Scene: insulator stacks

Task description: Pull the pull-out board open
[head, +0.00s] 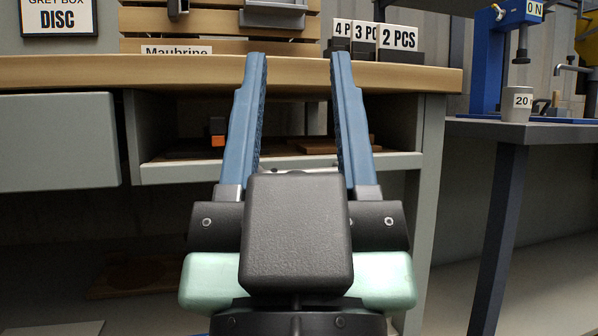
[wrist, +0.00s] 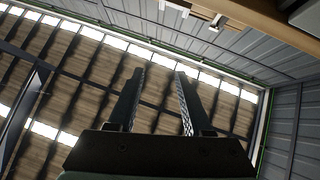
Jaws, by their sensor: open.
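My gripper (head: 298,58) is open and empty, its two blue fingers apart and pointing up in the head view, in front of the workbench (head: 440,80). It also shows in the wrist view (wrist: 160,72), open against the ceiling. No part is clearly recognisable as the pull-out board. Between and behind the fingers is an open compartment with a grey shelf (head: 385,163) under the worktop; flat brown pieces (head: 350,146) lie on it. A closed grey drawer-like front (head: 60,140) is at the left. My fingers and wrist hide part of the compartment.
On the worktop are a slatted wooden stack (head: 215,45) and number signs (head: 398,38). A black and orange object (head: 217,131) sits in the compartment. At the right, a second table (head: 540,130) holds a blue press (head: 488,60) and a cup (head: 517,105). Its dark leg (head: 497,230) stands beside the bench.

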